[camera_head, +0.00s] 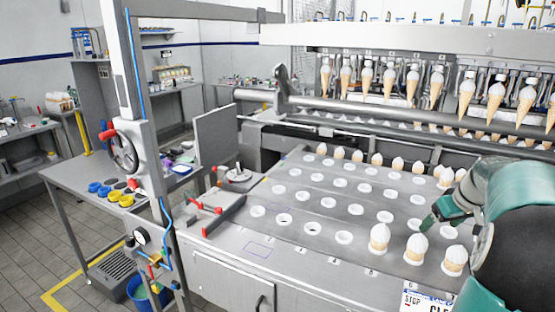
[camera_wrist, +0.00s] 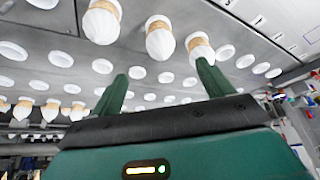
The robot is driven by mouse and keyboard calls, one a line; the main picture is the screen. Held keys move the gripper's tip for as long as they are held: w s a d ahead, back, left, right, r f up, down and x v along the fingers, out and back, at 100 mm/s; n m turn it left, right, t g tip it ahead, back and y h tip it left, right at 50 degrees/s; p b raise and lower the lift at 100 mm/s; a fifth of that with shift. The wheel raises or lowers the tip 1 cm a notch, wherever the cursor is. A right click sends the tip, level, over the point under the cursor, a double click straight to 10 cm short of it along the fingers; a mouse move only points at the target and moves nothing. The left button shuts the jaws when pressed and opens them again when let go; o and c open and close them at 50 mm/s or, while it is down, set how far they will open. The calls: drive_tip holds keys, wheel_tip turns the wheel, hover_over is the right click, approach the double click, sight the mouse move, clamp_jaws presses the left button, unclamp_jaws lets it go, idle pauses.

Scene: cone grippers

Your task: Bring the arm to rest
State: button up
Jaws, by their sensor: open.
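My arm (camera_head: 520,240), green and black, comes in from the right edge in the head view. My gripper (camera_head: 437,213) is over the right part of the grey tray table, beside the front row of cones. In the wrist view my gripper (camera_wrist: 163,86) has its two green fingers spread apart with nothing between them. White-topped cones (camera_wrist: 160,40) stand beyond the fingertips. One cone (camera_wrist: 199,47) appears close to the right finger; I cannot tell if they touch. The front cones (camera_head: 379,238) stand upright in their holders in the head view.
The table has rows of white ring holders (camera_head: 283,219), many empty. A back row of cones (camera_head: 357,156) stands near a machine (camera_head: 400,40) with hanging cones. A side bench (camera_head: 100,180) holds small coloured cups. A frame post (camera_head: 130,90) stands left of the table.

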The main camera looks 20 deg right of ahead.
drive_tip(key=shift+a, duration=0.1)
drive_tip(key=w+a+r+n, duration=0.1)
drive_tip(key=w+a+r, duration=0.1)
drive_tip(key=a, duration=1.2)
drive_tip(key=w+a+r, duration=0.2)
drive_tip(key=a, duration=1.1)
drive_tip(key=s+a+f, duration=0.1)
drive_tip(key=s+a, duration=0.5)
drive_tip(key=a, duration=0.4)
drive_tip(key=s+a+f+n+y, duration=0.1)
drive_tip(key=s+a+f, duration=0.1)
drive_tip(key=s+a, duration=0.4)
drive_tip(key=a, duration=0.4)
drive_tip(key=shift+f+t, duration=0.25)
drive_tip(key=shift+t, duration=0.15)
drive_tip(key=shift+s+a, duration=0.1)
